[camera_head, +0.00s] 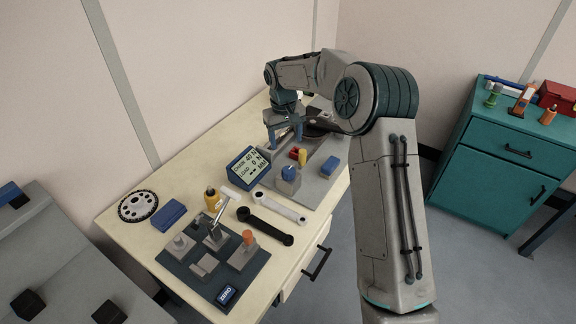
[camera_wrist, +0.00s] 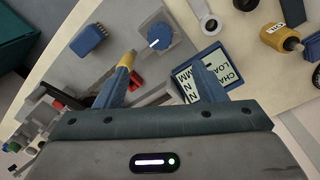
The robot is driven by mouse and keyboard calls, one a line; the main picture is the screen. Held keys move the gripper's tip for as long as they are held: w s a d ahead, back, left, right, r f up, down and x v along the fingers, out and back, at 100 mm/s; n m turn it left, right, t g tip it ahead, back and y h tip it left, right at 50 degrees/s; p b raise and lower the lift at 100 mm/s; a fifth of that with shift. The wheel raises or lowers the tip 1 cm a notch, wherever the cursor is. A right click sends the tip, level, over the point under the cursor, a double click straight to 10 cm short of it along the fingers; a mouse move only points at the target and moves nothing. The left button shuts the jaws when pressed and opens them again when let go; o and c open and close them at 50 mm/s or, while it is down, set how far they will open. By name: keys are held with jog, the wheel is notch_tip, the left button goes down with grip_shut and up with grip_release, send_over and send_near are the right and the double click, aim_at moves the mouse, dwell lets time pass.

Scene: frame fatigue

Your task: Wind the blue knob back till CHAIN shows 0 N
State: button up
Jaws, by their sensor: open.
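The blue knob (camera_head: 288,173) sits on a grey block on the bench plate. In the wrist view the knob (camera_wrist: 160,38) shows its round top with a white pointer line. My gripper (camera_head: 285,140) is open and empty, its blue fingers pointing down behind and above the knob. In the wrist view the knob lies beyond the space between the fingertips (camera_wrist: 160,68), apart from both. The blue-framed display (camera_head: 249,168) stands left of the knob; its CHAIN line seems to read 40 N and LOAD 0 N. The display (camera_wrist: 205,76) is partly hidden by a finger in the wrist view.

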aim_at(288, 170)
jog(key=f+p, duration=0.1)
jog(key=f, duration=0.3)
jog(key=f+p, duration=0.1)
jog(key=f, duration=0.3)
jog(key=f+p, duration=0.1)
jog(key=f, duration=0.3)
jog(key=shift+w+d+f, duration=0.15)
jog(key=shift+d+f, duration=0.15)
jog(key=shift+f, duration=0.1)
jog(key=c, duration=1)
